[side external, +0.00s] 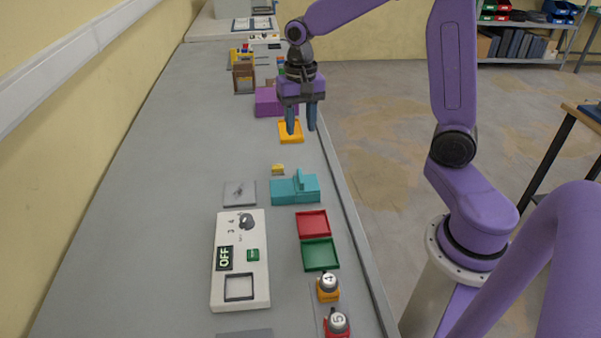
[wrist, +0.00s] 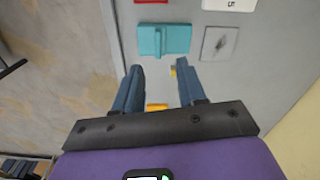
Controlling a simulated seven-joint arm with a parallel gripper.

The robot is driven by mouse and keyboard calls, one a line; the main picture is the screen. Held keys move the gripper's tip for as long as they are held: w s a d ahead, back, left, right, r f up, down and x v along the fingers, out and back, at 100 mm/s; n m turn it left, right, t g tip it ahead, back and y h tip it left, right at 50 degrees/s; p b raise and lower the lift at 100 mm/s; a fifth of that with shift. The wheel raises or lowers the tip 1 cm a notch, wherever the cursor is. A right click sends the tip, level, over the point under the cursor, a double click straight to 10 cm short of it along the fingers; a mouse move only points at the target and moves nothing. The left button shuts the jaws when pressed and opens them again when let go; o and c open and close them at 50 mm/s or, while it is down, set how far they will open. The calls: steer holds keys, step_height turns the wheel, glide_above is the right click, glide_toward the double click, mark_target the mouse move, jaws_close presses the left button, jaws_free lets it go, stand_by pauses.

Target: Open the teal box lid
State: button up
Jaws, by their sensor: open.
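The teal box (side external: 295,190) sits on the grey bench between a grey plate and the bench's right edge. Its lid appears shut, with a raised teal handle (side external: 299,179) on top. The teal box also shows near the top of the wrist view (wrist: 165,39). My gripper (side external: 301,128) is open and empty, pointing down above the yellow tray, farther along the bench than the teal box. In the wrist view its two blue fingers (wrist: 160,78) are spread apart, with the teal box beyond their tips.
The yellow tray (side external: 290,138) and a purple box (side external: 268,102) are farther back. Red (side external: 312,223) and green (side external: 320,254) trays and a white control panel (side external: 240,285) are nearer. The bench's left side is clear.

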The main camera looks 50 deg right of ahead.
mark_target(300, 175)
steer(key=d+f, duration=0.1)
steer(key=f, duration=0.5)
steer(key=w+f+m, duration=0.1)
steer(key=f, duration=0.4)
steer(key=w+d+f+m, duration=0.1)
steer(key=f, duration=0.5)
steer(key=shift+w+d+f, duration=0.1)
steer(key=shift+d+f, duration=0.25)
jaws_close()
